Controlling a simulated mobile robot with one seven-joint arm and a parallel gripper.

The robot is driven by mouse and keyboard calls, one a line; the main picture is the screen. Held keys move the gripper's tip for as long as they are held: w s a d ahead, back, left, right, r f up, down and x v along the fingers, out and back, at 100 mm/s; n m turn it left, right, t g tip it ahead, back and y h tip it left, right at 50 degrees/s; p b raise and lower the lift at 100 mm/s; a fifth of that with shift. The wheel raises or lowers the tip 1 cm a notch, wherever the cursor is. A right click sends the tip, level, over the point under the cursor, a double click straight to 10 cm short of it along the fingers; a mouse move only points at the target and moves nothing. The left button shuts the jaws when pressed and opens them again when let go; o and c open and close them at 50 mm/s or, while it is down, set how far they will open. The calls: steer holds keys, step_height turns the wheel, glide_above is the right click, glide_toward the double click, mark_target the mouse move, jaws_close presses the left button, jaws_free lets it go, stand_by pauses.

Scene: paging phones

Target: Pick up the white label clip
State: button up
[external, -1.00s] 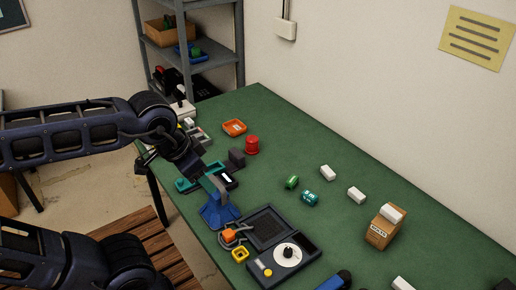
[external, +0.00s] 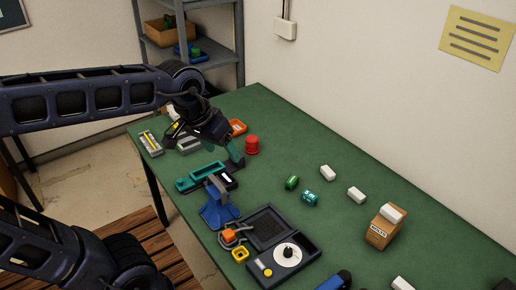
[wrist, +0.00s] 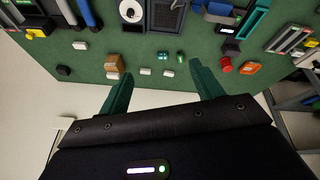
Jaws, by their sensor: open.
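Several small white blocks lie on the green table, and I cannot tell which is the white label clip. In the external view, one white block (external: 328,173) and another white block (external: 356,195) lie on the right, and a third (external: 393,212) is at the top of a cardboard box (external: 380,232). My gripper (external: 236,158) is over the far left of the table, left of them and apart. In the wrist view, my gripper (wrist: 160,82) has its green fingers spread with nothing held. White blocks (wrist: 145,71) show beyond and between its fingertips.
Near the white blocks lie a green cylinder (external: 291,182) and a teal cylinder (external: 310,198). A red cylinder (external: 252,145) and orange tray (external: 238,127) are beside my gripper. A blue stand (external: 218,208) and dark open case (external: 283,244) stand at the front.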

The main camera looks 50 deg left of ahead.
steer(key=w+a+n, duration=1.3)
steer(key=w+a, duration=1)
steer(key=a, duration=0.1)
steer(key=w+a+f+n, duration=0.2)
steer(key=a+f+n, duration=0.25)
steer(key=a, duration=0.55)
steer(key=w+a+f+n, duration=0.25)
steer(key=a+f, duration=0.25)
steer(key=a, duration=0.5)
steer(key=s+a+f+n, duration=0.2)
steer(key=a+f+n, duration=0.2)
steer(key=a+f, duration=0.5)
steer(key=s+a+f+n, duration=0.3)
steer(key=a+f, duration=0.6)
steer(key=a, duration=0.3)
steer(key=s+a+f+n, duration=0.2)
steer(key=a+f+n, duration=0.3)
steer(key=a+f, duration=0.4)
steer(key=shift+s+a+f, duration=0.1)
steer(key=shift+s+a, duration=0.1)
steer(key=shift+a, duration=0.7)
steer(key=shift+w+x, duration=0.15)
steer(key=shift+x, duration=1.35)
steer(key=shift+w+x, duration=0.2)
steer(key=shift+x, duration=1.3)
steer(key=shift+d+r, duration=0.1)
steer(key=shift+r, duration=0.1)
steer(key=c, duration=0.7)
steer(key=shift+c, duration=0.2)
